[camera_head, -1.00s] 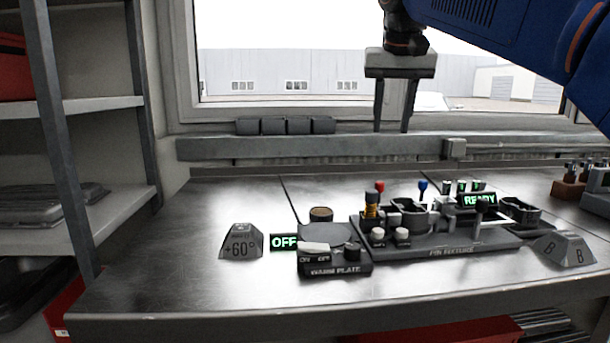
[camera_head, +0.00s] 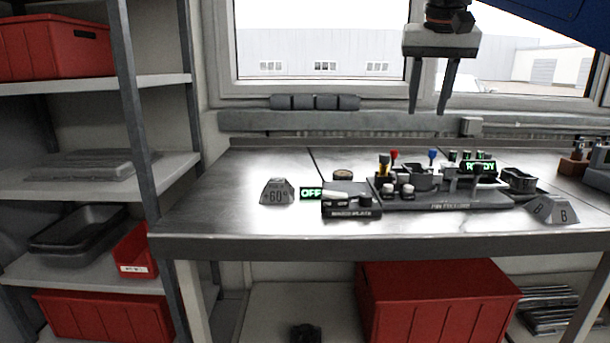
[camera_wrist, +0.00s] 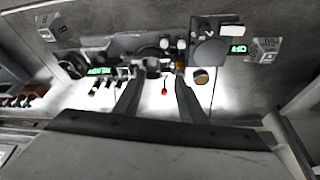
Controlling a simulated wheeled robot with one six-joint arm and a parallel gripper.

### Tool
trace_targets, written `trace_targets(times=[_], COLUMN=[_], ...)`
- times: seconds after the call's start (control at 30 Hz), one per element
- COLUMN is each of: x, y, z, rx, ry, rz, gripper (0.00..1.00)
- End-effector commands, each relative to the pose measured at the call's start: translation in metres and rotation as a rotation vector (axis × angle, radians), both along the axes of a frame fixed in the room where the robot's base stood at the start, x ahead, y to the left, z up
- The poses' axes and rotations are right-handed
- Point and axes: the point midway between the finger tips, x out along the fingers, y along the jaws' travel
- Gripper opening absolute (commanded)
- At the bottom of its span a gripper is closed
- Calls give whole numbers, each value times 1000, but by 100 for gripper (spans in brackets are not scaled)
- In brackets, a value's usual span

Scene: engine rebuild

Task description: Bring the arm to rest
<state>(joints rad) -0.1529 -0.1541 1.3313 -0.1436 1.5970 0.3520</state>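My gripper (camera_head: 428,112) hangs fingers down above the workbench (camera_head: 235,215), in front of the window and high over the pin fixture (camera_head: 450,200). Its two fingers stand apart with nothing between them. In the wrist view my gripper (camera_wrist: 160,77) also shows an empty gap, with the bench and fixture beyond its fingertips. My blue arm link reaches in from the upper right. The fixture's display (camera_head: 480,167) reads READY. The warm plate (camera_head: 350,208) has an OFF sign (camera_head: 311,193) beside it.
A +60° block (camera_head: 277,191) stands left of the warm plate and a B block (camera_head: 552,209) at the right. A shelf rack (camera_head: 135,110) with red bins (camera_head: 55,47) is on the left. A large red bin (camera_head: 435,305) sits under the bench. The air around my gripper is clear.

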Motion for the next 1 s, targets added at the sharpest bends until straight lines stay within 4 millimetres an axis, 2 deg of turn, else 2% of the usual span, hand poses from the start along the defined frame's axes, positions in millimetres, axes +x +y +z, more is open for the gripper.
trace_targets(times=[0.37,0.57,0.67,0.77,1.0], x=[-25,-49,-67,-91,-155], y=[-8,-14,-18,-23,-32], z=[-34,-67,-93,-129,-230], rx=[-4,-4,-4,-6,-5], ry=[2,1,2,1,-5], rz=[33,61,81,105,162], gripper=[37,37,37,37,37])
